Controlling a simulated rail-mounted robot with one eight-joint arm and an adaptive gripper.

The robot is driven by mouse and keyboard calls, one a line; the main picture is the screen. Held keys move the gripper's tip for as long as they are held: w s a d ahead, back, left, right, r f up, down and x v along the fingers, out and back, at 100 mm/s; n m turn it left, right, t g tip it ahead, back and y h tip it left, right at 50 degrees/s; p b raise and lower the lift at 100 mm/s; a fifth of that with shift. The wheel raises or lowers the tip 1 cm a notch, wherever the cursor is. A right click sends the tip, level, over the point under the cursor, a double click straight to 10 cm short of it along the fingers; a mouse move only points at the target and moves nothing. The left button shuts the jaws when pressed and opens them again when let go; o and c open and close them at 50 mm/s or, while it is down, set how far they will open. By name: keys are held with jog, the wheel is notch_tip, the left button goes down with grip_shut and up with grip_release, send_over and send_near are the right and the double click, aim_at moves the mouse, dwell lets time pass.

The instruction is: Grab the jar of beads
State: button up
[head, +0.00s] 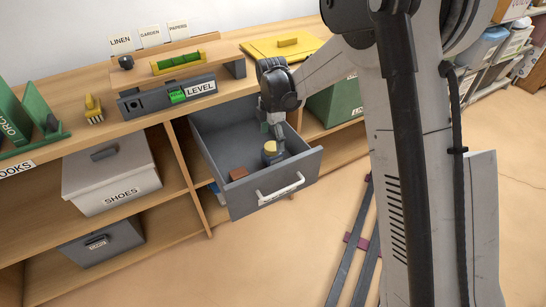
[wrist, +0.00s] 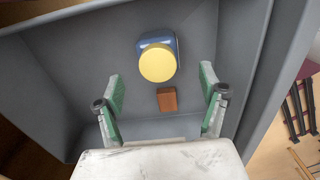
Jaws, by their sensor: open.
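The jar (head: 270,153) has a blue body and a yellow lid and stands upright in the open grey drawer (head: 263,194). In the wrist view the jar (wrist: 158,60) shows from above, ahead of my fingertips and near the middle. My gripper (head: 272,122) reaches down into the drawer just above and behind the jar. In the wrist view my gripper (wrist: 162,83) has its two green-padded fingers spread wide with nothing between them at the tips. The beads cannot be made out.
A small brown block (wrist: 167,100) lies in the drawer close to the jar. The drawer's walls surround my gripper. A grey shoes box (head: 110,172) is on the left shelf.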

aim_at(272, 156)
notch_tip(272, 156, down, 9)
jog(key=b, duration=0.3)
jog(key=shift+w+f, duration=0.15)
jog(key=c, duration=1.6)
jog(key=shift+c, duration=0.2)
